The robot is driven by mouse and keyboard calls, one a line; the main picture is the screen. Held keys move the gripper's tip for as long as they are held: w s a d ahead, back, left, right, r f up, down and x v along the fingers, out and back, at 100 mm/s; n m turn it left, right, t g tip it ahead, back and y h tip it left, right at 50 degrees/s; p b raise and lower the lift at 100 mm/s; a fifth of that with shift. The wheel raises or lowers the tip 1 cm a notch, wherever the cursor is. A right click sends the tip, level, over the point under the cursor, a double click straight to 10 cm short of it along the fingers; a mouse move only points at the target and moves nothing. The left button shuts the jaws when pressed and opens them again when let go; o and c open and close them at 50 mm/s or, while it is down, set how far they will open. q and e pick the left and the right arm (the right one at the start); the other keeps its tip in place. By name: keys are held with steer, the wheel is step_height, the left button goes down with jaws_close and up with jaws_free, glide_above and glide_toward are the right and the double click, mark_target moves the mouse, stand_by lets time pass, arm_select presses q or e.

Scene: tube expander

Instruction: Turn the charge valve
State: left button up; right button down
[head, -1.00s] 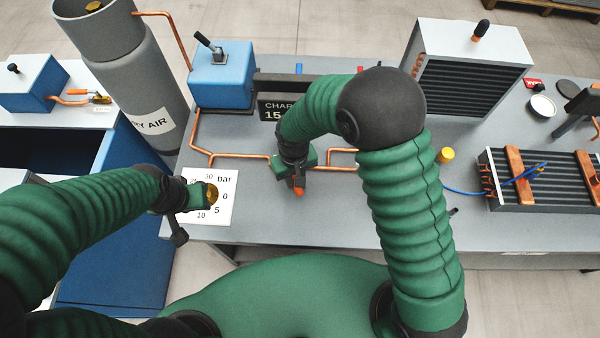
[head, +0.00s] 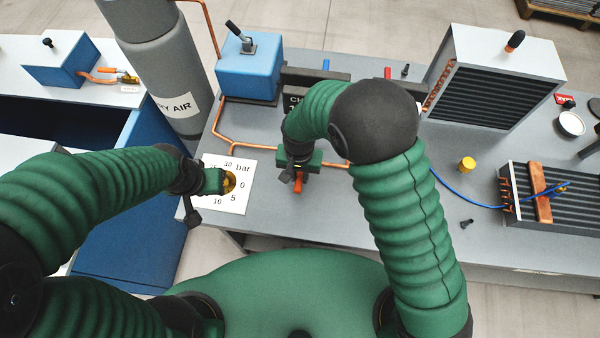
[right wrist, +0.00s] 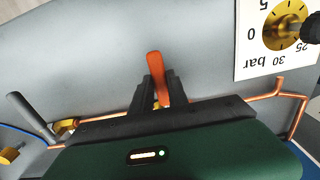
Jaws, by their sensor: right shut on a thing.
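The charge valve's orange-red lever (head: 298,184) shows at the copper pipe on the grey bench, in front of the dark "CHAR…" sign. My right gripper (head: 297,173) reaches down over it and is shut on it. In the right wrist view the lever (right wrist: 155,72) stands between the two dark fingers (right wrist: 160,93), its tip sticking out past them. The valve body is mostly hidden by the gripper. My left gripper (head: 218,182) is beside the brass knob (head: 230,182) of the white bar dial plate (head: 238,200); its jaw gap is not clear.
A copper pipe (head: 250,146) runs along the bench behind the dial plate. A blue box pump (head: 249,72) and a grey dry air cylinder (head: 172,75) stand at the back left. A finned unit (head: 495,80), yellow cap (head: 467,164) and blue hose (head: 455,192) are to the right.

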mark_target(298, 179)
steer(key=shift+s+f, duration=0.25)
steer(key=shift+s, duration=0.15)
steer(key=c, duration=1.6)
jaws_free()
steer(key=o, duration=0.3)
steer(key=shift+w+a+r, duration=0.15)
steer(key=shift+a+r, duration=0.05)
steer(key=shift+w+r, duration=0.1)
steer(key=shift+w+r, duration=0.1)
steer(key=shift+r, duration=0.3)
step_height(298, 179, up, 16)
steer(key=shift+f+b, duration=0.15)
steer(key=shift+b, duration=0.35)
